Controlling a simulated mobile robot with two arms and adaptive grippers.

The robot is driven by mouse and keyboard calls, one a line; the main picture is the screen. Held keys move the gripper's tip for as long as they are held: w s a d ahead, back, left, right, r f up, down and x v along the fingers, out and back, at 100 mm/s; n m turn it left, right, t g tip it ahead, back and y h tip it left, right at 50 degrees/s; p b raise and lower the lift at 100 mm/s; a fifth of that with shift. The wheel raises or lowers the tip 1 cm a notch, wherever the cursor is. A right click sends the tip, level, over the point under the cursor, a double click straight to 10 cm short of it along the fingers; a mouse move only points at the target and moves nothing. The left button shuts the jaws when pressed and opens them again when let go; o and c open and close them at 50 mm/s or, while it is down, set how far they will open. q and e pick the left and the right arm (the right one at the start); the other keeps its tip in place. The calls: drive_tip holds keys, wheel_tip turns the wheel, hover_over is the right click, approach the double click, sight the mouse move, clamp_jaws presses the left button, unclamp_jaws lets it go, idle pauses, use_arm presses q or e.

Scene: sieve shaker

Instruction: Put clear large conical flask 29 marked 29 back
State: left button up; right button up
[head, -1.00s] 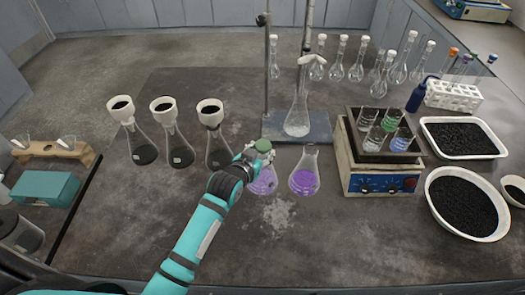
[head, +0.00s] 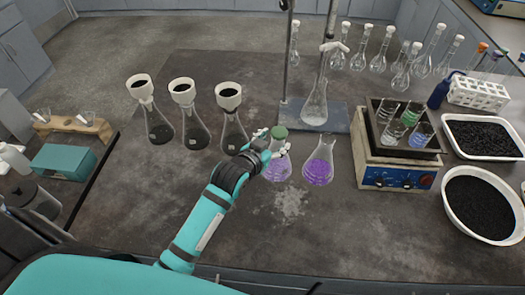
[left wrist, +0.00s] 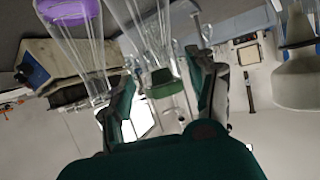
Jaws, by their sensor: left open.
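A clear conical flask with a green stopper and purple liquid (head: 277,171) stands on the bench. My left gripper (head: 273,143) is open, its fingers on either side of that flask's neck just under the stopper; contact cannot be told. In the left wrist view the green stopper (left wrist: 165,84) shows between the open fingers (left wrist: 163,100). An unstoppered clear conical flask with purple liquid (head: 318,170) stands just right of it. Another clear flask (head: 315,108) stands on the blue stand base. No number 29 is readable on any flask. My right gripper is out of view.
Several dark-filled flasks with white funnels (head: 193,128) stand close to the left. A hotplate (head: 385,178) with beakers stands right, beside trays of black granules (head: 483,207). Volumetric flasks (head: 378,62) line the back. The front middle of the bench is clear.

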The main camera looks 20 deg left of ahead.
use_arm(q)
drive_tip(key=v, duration=0.8)
drive_tip(key=shift+s+b, duration=0.2)
drive_tip(key=shift+b, duration=0.2)
